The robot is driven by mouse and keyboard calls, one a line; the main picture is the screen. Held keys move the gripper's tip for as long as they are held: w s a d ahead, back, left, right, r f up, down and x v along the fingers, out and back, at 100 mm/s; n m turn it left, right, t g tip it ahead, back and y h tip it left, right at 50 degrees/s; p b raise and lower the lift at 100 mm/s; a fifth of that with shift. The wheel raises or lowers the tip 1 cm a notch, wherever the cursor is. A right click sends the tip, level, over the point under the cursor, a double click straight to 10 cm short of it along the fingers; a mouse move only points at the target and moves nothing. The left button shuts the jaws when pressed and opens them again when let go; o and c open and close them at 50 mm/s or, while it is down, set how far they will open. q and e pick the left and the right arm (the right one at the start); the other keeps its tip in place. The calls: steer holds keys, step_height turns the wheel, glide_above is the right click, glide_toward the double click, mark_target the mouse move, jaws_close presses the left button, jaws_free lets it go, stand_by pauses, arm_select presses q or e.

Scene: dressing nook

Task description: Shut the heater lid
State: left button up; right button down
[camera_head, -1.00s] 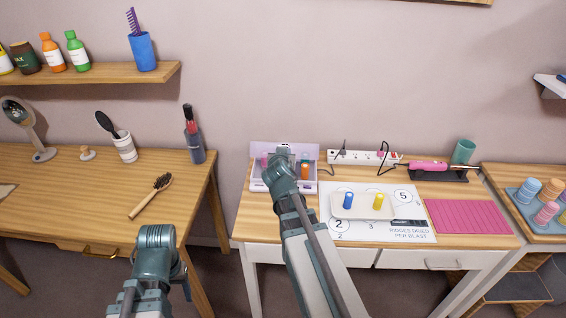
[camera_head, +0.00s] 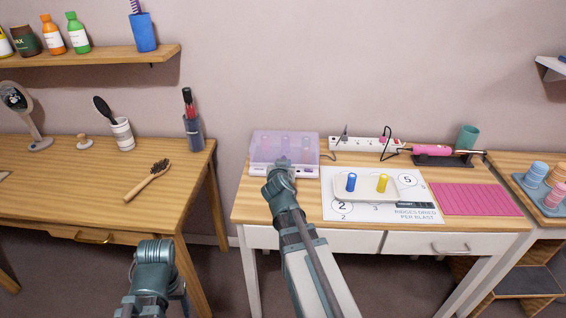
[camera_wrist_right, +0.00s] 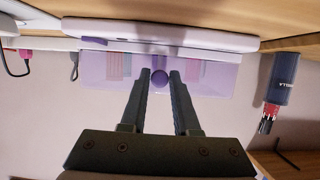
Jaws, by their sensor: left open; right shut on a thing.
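The heater (camera_head: 308,172) is a white box at the back left of the right-hand table, with a translucent purple lid (camera_head: 300,145). In the right wrist view the lid (camera_wrist_right: 222,80) shows with a round purple knob (camera_wrist_right: 160,78). In the head view the right wrist hides the heater's front middle. My left gripper (camera_head: 160,288) is open, low at the front left, away from the heater; its fingertips are hard to see.
A tray (camera_head: 347,199) with a blue and a yellow roller lies on a printed sheet (camera_head: 345,214) right of the heater. A power strip (camera_head: 360,144) stands behind. A pink mat (camera_head: 465,199) lies further right. A hairbrush (camera_head: 152,178) lies on the left table.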

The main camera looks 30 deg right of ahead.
steer(key=shift+w+d+f, duration=0.1)
stand_by(0.3)
steer(key=c, duration=1.1)
jaws_free()
steer(key=o, duration=0.4)
steer(key=shift+w+f, duration=0.1)
steer(key=shift+o, duration=0.2)
